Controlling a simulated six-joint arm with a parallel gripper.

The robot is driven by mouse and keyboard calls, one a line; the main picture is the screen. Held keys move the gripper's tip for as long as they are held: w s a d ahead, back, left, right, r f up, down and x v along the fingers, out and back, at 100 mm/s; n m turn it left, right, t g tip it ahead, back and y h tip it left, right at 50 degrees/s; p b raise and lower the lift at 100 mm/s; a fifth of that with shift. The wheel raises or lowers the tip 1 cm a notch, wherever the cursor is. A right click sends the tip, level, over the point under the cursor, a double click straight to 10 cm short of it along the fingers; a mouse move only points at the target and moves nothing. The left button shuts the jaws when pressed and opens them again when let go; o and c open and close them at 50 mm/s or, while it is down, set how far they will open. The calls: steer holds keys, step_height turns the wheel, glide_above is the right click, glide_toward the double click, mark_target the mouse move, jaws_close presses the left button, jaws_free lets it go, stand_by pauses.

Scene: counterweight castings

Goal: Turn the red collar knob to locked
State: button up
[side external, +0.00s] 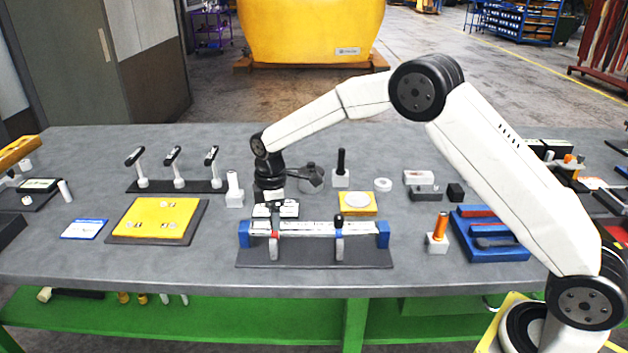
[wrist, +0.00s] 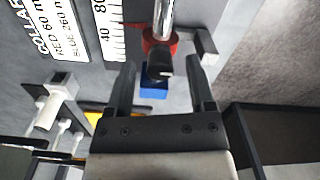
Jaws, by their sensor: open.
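In the wrist view, the red collar (wrist: 173,44) sits around a shiny metal rod (wrist: 163,15). Its black knob (wrist: 159,68) lies between the two fingers of my gripper (wrist: 162,64), with gaps visible on both sides. My gripper is open. A blue end block (wrist: 153,93) shows just beyond the knob. In the side view, my gripper (side external: 274,212) points down over the left part of the rod fixture (side external: 310,255). Only a little of the red collar shows there, and its knob is hidden by the gripper. The lock marking is not readable.
A second collar with a black knob (side external: 339,220) stands upright farther right on the rod. A white scale plate (wrist: 103,20) lies behind the rod. A yellow plate (side external: 155,217) is left, and a blue tray (side external: 490,240) is right. The front bench edge is clear.

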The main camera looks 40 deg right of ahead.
jaws_close()
steer(key=shift+m, duration=0.5)
steer(key=m, duration=0.3)
steer(key=shift+m, duration=0.4)
steer(key=m, duration=0.4)
steer(key=shift+m, duration=0.3)
steer(key=m, duration=0.4)
steer(key=shift+r, duration=0.1)
steer(key=m, duration=0.4)
steer(key=shift+m, duration=0.3)
